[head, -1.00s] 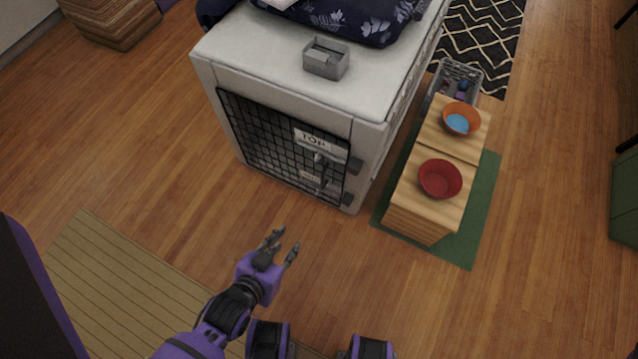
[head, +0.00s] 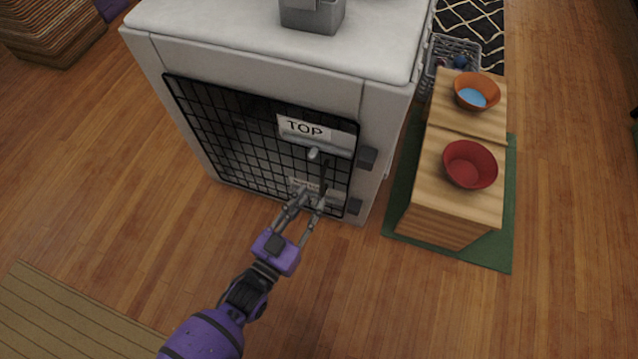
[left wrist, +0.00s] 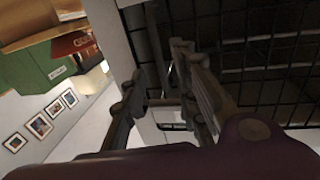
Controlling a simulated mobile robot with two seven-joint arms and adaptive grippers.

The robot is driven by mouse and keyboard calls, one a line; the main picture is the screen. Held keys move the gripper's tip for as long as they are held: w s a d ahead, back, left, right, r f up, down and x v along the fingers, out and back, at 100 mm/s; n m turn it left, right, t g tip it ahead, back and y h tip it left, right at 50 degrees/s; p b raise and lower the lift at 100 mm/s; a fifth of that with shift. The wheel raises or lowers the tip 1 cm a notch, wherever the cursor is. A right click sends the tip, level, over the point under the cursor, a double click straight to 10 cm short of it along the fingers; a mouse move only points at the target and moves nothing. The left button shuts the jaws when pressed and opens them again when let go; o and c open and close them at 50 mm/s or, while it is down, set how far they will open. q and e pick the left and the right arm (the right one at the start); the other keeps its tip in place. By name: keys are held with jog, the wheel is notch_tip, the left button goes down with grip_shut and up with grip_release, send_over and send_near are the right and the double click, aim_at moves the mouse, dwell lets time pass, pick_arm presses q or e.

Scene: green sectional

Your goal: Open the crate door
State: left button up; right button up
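The white crate (head: 275,65) stands ahead of me with its black wire door (head: 235,135) facing me. The door looks shut. A "TOP" label (head: 304,128) and a latch handle (head: 315,154) are on the door's right side, near two dark blocks (head: 367,157) on the frame. My left gripper (head: 310,197) is in front of the lower right of the door, by the lower end of the latch rod, fingers apart. In the left wrist view its fingers (left wrist: 160,100) are close to the door mesh (left wrist: 265,60); contact is unclear. My right gripper is not in view.
A wooden stand (head: 455,215) with a red bowl (head: 470,165) and an orange bowl (head: 477,92) stands right of the crate on a green mat (head: 500,245). A grey box (head: 312,15) sits on the crate. The floor before the door is clear.

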aim_at(321, 187)
pick_arm(q)
jog(key=b+x, duration=0.1)
jog(key=x, duration=0.5)
jog(key=shift+w+d+f+b, duration=0.1)
jog(key=shift+w+b, duration=0.15)
jog(key=shift+b, duration=0.15)
grip_shut()
